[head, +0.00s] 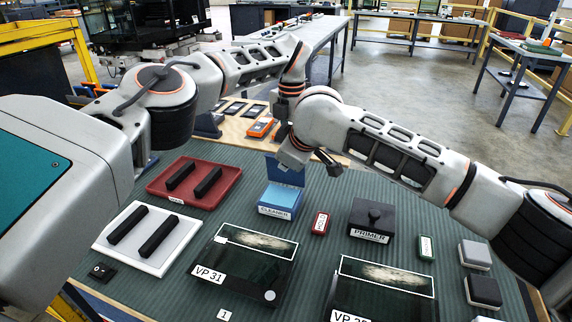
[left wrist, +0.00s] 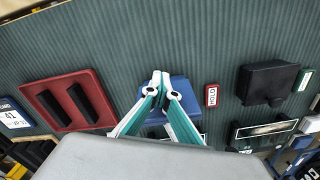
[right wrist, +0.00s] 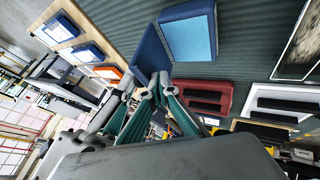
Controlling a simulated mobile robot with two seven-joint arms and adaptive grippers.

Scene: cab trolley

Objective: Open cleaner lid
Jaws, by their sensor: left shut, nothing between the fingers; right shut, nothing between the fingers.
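The cleaner box (head: 277,205) is a blue box with a light blue top face and a CLEANER label on its front. Its dark blue lid (head: 285,169) stands raised at the back edge; the right wrist view shows the open lid (right wrist: 150,54) beside the light blue box face (right wrist: 190,38). My right gripper (right wrist: 153,82) is shut and empty, its fingertips close to the lid's edge; I cannot tell whether they touch. My left gripper (left wrist: 160,78) is shut and empty, its fingers overlapping the blue box (left wrist: 181,92) in the left wrist view.
A red tray (head: 228,190) with black bars lies left of the box. A red tag (head: 320,222) and the black PRIMER box (head: 372,216) stand to its right. Dark glass panels (head: 240,265) lie in front. Both my arms crowd the space above and behind the box.

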